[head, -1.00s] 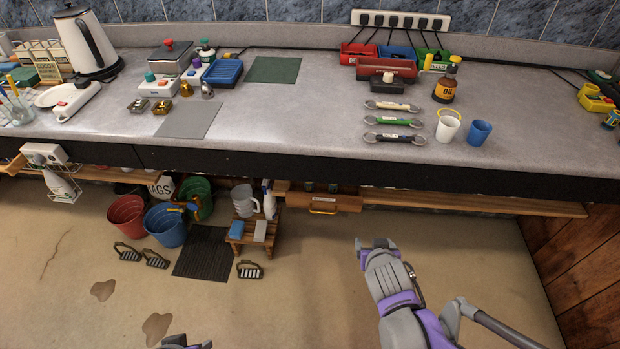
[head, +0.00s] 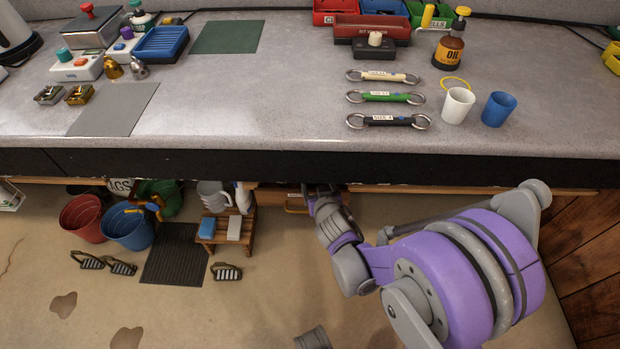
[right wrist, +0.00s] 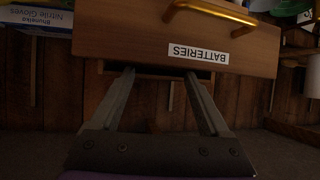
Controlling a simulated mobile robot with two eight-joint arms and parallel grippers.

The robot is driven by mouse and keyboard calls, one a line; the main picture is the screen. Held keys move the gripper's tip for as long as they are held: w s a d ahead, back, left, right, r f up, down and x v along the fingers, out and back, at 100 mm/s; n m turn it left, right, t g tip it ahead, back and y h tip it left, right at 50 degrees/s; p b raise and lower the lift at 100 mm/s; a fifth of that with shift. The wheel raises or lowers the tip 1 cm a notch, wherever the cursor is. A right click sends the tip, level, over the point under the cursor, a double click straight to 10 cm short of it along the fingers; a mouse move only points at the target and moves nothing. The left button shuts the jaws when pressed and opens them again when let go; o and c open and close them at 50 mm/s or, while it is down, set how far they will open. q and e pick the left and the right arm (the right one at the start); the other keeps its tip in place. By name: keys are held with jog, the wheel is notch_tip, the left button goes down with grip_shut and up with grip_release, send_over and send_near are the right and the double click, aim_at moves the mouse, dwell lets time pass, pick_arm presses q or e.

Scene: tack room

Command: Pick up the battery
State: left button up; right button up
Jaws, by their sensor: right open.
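No battery is in sight. A wooden drawer (right wrist: 150,35) labelled BATTERIES, with a brass handle (right wrist: 215,12), shows upside down in the right wrist view. In the head view the drawer (head: 270,197) hangs under the counter, partly covered by my right gripper (head: 322,190). My right gripper is open and empty, its two fingers (right wrist: 159,80) spread and pointing at the edge of the drawer front away from the handle. I cannot tell whether the fingers touch it, and the drawer's inside is hidden. A grey part of my left arm shows at the bottom edge; its fingers cannot be made out.
The counter (head: 290,90) overhangs the drawer, with cups, an oil bottle (head: 450,45) and labelled bars on top. A small wooden stool (head: 226,228), buckets (head: 128,228) and a dark mat (head: 175,252) stand left below. A glove box (right wrist: 35,18) is beside the drawer. Open floor lies in front.

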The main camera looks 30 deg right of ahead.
jog(key=b+x, duration=0.1)
jog(key=x, duration=0.6)
jog(key=shift+w+d+f, duration=0.1)
jog(key=shift+w, duration=0.2)
grip_shut()
